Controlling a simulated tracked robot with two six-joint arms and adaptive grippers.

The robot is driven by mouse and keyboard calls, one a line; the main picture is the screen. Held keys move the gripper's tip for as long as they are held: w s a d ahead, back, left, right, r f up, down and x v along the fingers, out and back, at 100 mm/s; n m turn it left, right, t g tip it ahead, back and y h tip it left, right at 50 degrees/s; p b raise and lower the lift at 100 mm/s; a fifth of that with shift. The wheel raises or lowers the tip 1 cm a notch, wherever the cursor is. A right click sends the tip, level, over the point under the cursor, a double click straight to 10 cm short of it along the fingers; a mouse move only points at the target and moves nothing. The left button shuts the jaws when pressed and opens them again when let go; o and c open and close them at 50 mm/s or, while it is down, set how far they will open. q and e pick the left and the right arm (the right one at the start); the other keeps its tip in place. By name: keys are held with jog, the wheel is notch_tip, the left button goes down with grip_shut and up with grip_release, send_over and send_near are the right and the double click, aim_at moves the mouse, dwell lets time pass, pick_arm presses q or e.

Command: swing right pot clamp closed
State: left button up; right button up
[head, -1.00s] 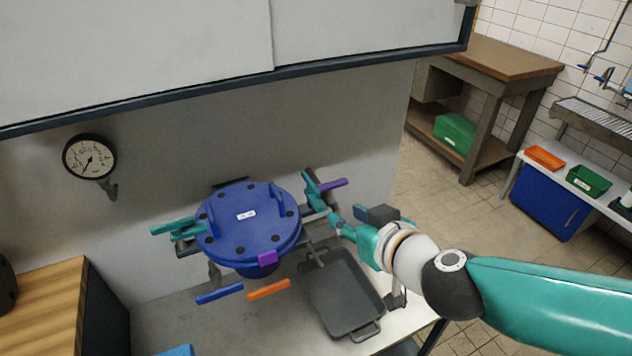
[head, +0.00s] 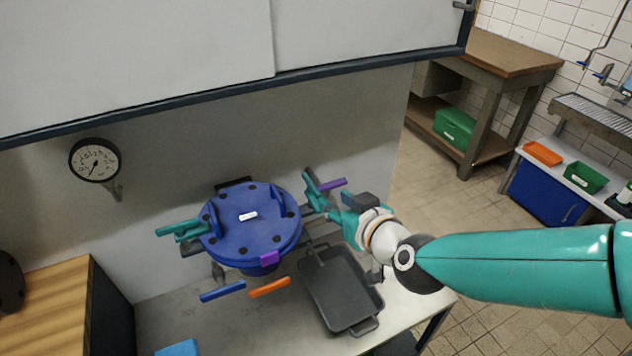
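The blue pot (head: 235,222), with a round bolted lid, stands on the bench below the wall gauge. A matching teal left clamp (head: 178,228) sticks out at the pot's left. My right gripper (head: 334,216) reaches in from the right, low beside the right clamp. Its fingertips are small and overlap the clamp parts, so contact and opening cannot be told. My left gripper is out of view.
A dark tray (head: 342,294) lies in front of the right gripper. A blue handle (head: 222,291) and an orange handle (head: 269,287) stick out below the pot. The gauge (head: 95,160) is on the wall. A wooden surface (head: 45,305) is at lower left.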

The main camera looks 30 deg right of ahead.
aim_at(313, 186)
jog(key=x, duration=1)
jog(key=shift+w+f, duration=0.15)
jog(key=shift+w, duration=0.15)
grip_shut()
